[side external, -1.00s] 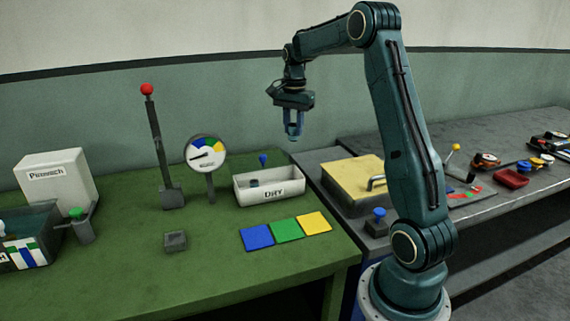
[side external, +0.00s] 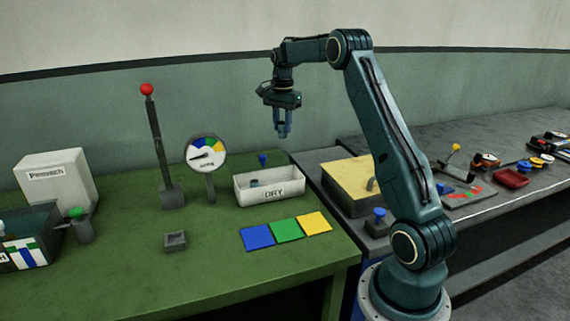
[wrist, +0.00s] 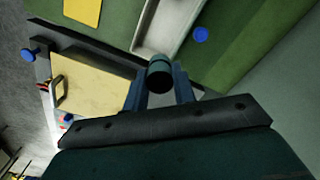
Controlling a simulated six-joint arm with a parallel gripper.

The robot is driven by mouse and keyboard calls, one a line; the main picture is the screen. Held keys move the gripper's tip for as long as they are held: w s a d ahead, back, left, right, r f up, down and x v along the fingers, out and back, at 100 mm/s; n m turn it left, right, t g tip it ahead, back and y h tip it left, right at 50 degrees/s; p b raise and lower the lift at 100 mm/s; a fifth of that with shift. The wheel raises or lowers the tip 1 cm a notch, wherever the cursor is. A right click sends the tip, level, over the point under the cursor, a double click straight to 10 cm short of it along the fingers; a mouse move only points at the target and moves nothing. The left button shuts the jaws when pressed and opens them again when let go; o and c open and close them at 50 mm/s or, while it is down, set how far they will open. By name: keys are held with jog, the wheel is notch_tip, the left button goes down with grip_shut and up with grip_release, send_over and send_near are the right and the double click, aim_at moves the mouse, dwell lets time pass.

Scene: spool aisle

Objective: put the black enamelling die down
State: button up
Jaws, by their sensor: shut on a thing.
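My gripper (side external: 283,130) hangs in the air, pointing down, above and slightly right of the white tray marked DRY (side external: 243,192). In the wrist view my gripper (wrist: 159,88) is shut on a dark, short round piece, the black enamelling die (wrist: 160,74), held between the two blue fingers. The die cannot be made out clearly in the side view. The DRY tray also shows in the wrist view (wrist: 151,36), beyond the die. A small dark cylinder (side external: 254,184) shows inside the tray.
A blue knob (side external: 263,159) stands behind the tray. Blue (side external: 257,237), green (side external: 287,230) and yellow (side external: 315,222) squares lie in front. A gauge (side external: 206,154) and red-topped lever (side external: 156,145) rise to the left. A yellow-topped box (side external: 347,175) stands right. Green bench front is mostly clear.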

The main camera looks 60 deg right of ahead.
notch_tip(320, 180, down, 15)
jog(key=shift+r, duration=0.1)
dwell(0.3)
jog(key=shift+f, duration=2.2)
jog(key=shift+f, duration=0.15)
jog(key=o, duration=1)
notch_tip(320, 180, up, 12)
jog(key=shift+r, duration=0.2)
